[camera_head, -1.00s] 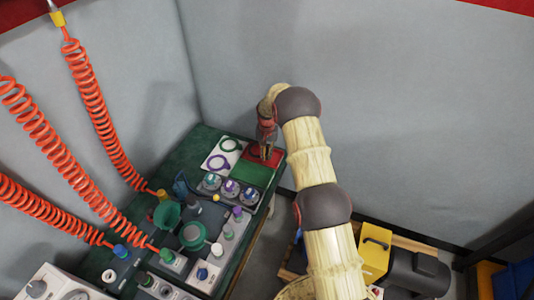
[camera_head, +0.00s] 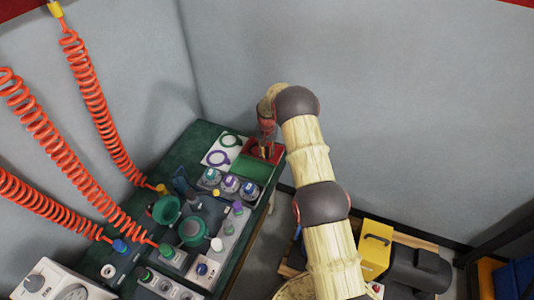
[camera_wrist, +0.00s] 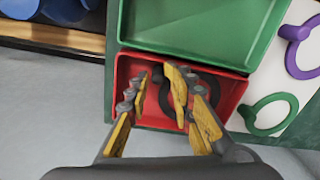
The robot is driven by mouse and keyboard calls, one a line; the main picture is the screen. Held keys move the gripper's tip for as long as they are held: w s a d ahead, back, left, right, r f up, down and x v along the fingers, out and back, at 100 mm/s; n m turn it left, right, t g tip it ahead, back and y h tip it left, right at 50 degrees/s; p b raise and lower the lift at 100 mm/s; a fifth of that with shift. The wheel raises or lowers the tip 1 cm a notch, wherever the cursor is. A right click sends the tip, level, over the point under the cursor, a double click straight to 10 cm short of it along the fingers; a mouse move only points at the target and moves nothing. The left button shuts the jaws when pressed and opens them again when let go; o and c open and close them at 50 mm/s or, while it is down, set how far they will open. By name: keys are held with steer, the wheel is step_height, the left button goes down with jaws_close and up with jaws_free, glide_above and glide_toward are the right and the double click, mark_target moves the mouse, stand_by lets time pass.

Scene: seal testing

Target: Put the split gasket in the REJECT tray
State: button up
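The red tray (camera_wrist: 128,68) lies under my gripper (camera_wrist: 157,74) in the wrist view. It also shows in the head view (camera_head: 277,153), at the far right corner of the green bench. A dark ring (camera_wrist: 209,80), which looks like the gasket, lies in the red tray. The fingers hide part of it, and I cannot see a split or any tray label. My gripper is open, its fingers apart over the tray, pointing down. In the head view my gripper (camera_head: 266,150) is small and partly blends with the tray.
A green tray (camera_wrist: 200,30) adjoins the red one. A white board (camera_head: 213,159) with green and purple rings lies beside them. Several capped fittings (camera_head: 230,185) and green-topped devices (camera_head: 192,232) crowd the bench. Orange coiled hoses (camera_head: 95,95) hang at the left. Grey walls stand close behind.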

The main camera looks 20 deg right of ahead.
steer(key=shift+o, duration=1.2)
steer(key=shift+s+d+f, duration=0.1)
steer(key=shift+s+f, duration=0.15)
steer(key=shift+f, duration=0.25)
steer(key=shift+r, duration=0.15)
steer(key=shift+w+r, duration=0.1)
steer(key=shift+r, duration=0.05)
step_height(320, 180, up, 12)
